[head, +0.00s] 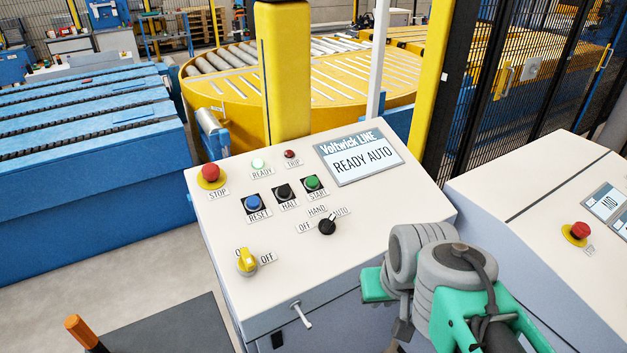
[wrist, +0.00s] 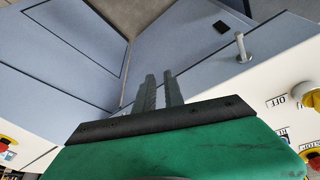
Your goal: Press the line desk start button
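The line desk (head: 330,262) has a sloping cream top. Its green START button (head: 312,183) sits in a black square at the right end of a row, beside the black HALT button (head: 284,192) and the blue RESET button (head: 252,204). The screen (head: 360,156) reads READY AUTO. My gripper (head: 402,328) is at the desk's front right, apart from the START button and lower in the picture; my wrist partly hides it. In the wrist view my gripper's two grey fingers (wrist: 160,90) are close together with nothing visible held, over the desk's blue-grey front.
The desk also carries a red STOP button (head: 210,174), a black HAND/AUTO selector (head: 327,227) and a yellow switch (head: 246,260). A second cream desk (head: 540,190) stands at right. A yellow post (head: 287,70) and yellow turntable (head: 215,85) are behind.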

